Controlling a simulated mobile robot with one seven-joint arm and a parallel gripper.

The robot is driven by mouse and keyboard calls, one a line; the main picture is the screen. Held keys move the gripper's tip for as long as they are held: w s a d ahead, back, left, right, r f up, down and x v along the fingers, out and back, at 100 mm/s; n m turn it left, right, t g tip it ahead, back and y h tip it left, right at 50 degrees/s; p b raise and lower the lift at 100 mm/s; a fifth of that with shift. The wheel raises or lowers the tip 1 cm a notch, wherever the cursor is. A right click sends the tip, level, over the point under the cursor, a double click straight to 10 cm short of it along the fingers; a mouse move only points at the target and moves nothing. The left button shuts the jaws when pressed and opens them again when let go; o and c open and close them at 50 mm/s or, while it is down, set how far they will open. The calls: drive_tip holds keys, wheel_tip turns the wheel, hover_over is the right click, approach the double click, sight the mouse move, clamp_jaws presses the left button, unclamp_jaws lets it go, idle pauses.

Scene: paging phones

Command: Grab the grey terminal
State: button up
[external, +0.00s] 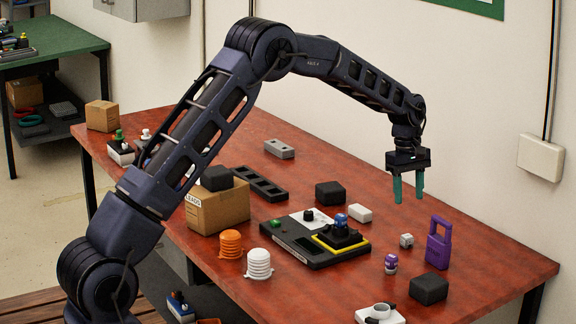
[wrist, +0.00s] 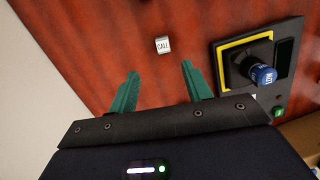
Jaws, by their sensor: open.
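A small grey block with dark spots on its top (external: 279,148) lies near the back of the red table. A black console (external: 296,243) has a pale plate, a green button, a yellow frame and a blue knob; it also shows in the wrist view (wrist: 285,100). No label marks which thing is the grey terminal. My gripper (external: 408,192) is open and empty, its green fingers pointing down above the table's right part. In the wrist view my gripper (wrist: 157,88) has bare red table between its fingers. A small pale block marked CALL (wrist: 162,45) is beyond them.
A cardboard box (external: 221,209) and a long black rack (external: 260,184) are left. The table's back right is clear.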

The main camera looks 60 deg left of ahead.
hover_over(407, 236)
drive_tip(key=a, duration=0.1)
drive_tip(key=f, duration=0.5)
drive_tip(key=shift+w+f, duration=0.25)
drive_tip(key=shift+w, duration=0.15)
drive_tip(key=shift+s+d+f, duration=0.1)
drive_tip(key=shift+f, duration=0.8)
drive_tip(key=shift+s+d+f, duration=0.15)
drive_tip(key=shift+f, duration=0.7)
drive_tip(key=shift+s+d+f, duration=0.1)
drive_tip(key=shift+f, duration=0.8)
drive_tip(key=c, duration=1.1)
drive_tip(key=shift+o, duration=0.2)
drive_tip(key=shift+r, duration=0.1)
